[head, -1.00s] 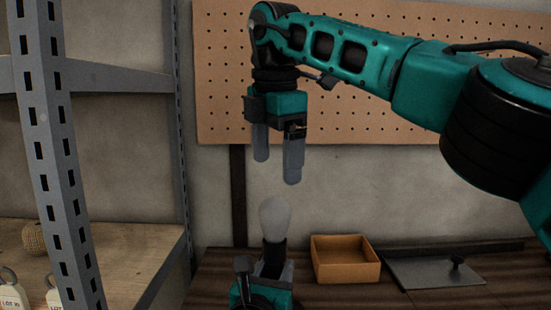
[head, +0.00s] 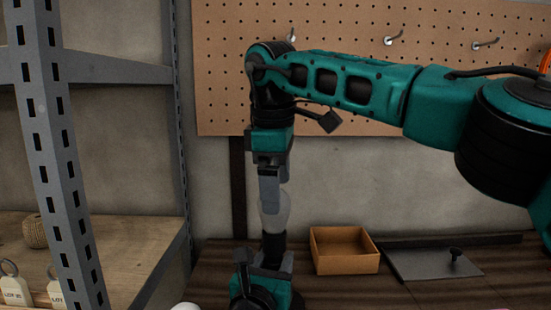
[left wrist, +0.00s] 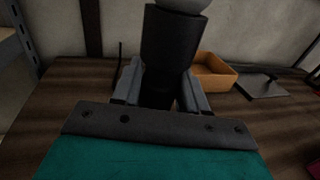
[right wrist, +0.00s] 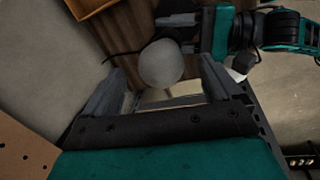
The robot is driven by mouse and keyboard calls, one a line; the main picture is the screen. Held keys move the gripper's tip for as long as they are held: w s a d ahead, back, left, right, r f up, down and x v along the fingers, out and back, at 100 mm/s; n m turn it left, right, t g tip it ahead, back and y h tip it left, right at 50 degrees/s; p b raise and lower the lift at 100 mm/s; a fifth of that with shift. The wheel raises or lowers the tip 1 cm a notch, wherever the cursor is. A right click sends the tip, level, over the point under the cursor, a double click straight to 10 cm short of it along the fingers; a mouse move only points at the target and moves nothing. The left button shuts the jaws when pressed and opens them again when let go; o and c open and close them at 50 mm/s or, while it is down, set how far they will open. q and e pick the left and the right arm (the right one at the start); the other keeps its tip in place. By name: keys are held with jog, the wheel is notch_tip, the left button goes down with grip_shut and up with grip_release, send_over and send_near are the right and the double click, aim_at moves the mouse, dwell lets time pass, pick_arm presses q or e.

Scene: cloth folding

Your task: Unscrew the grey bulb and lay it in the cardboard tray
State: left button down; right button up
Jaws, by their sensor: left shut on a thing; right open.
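The grey bulb (head: 282,214) stands upright on top of a black holder (head: 273,246). My left gripper (head: 268,264) is shut on the holder below the bulb; the left wrist view shows the holder (left wrist: 168,50) between its fingers. My right gripper (head: 270,195) points down at the bulb and is open. In the right wrist view the bulb (right wrist: 161,64) lies between its spread fingertips, with gaps showing at both sides. In the head view a finger hides part of the bulb. The cardboard tray (head: 345,266) stands on the table to the right and looks empty.
A flat grey plate (head: 430,262) with a black knob lies right of the tray. A metal shelf rack (head: 60,170) with tagged items stands at the left. A pegboard (head: 225,75) with hooks is on the wall behind. A white rounded thing (head: 185,306) barely shows at the bottom edge.

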jog(key=f, duration=0.4)
jog(key=w+f, duration=0.1)
jog(key=f, duration=0.1)
jog(key=shift+d, duration=0.1)
